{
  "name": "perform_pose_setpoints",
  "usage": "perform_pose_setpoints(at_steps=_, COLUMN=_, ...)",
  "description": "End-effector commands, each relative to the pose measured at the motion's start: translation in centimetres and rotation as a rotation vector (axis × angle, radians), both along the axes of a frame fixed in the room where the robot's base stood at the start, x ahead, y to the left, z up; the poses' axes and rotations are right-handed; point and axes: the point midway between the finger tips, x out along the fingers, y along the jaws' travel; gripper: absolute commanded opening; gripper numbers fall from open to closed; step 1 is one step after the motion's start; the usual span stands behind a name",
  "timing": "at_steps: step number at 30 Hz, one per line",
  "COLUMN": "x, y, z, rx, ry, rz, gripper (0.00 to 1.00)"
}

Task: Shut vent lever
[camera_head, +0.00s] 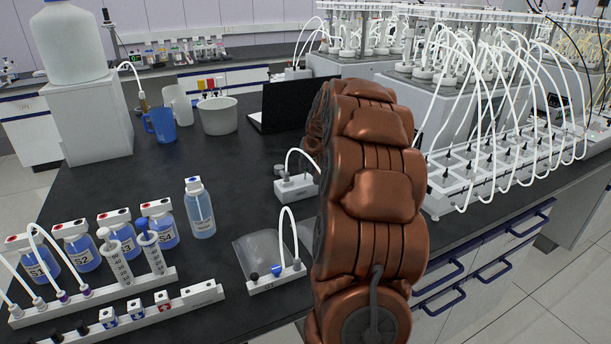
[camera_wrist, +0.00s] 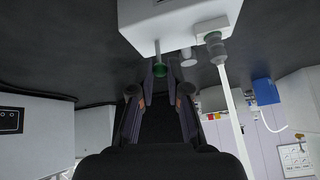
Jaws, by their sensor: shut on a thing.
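The lever's exact angle is too small to tell. In the head view my copper arm hides my gripper. A white block with a looped tube (camera_head: 296,188) shows just left of the arm; I cannot tell whether it is the same block.
A second tubed block (camera_head: 275,280) with a clear bag (camera_head: 258,254) stands nearer. Labelled blue bottles (camera_head: 80,247), syringes (camera_head: 150,252) and a capped bottle (camera_head: 200,213) stand at left. A blue jug (camera_head: 160,126) and laptop (camera_head: 290,105) are behind. The black bench middle is clear.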

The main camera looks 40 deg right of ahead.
Motion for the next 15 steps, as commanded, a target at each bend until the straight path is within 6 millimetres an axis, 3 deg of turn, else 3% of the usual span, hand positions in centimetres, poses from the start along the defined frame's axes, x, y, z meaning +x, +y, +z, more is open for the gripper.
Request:
perform_pose_setpoints(at_steps=3, x=-0.4, y=0.4, z=-0.9, rx=-0.021, ry=-0.072, rz=0.002, gripper=0.0)
perform_pose_setpoints(at_steps=15, x=-1.4, y=0.6, z=-1.2, rx=-0.093, ry=-0.274, rz=0.001, gripper=0.0)
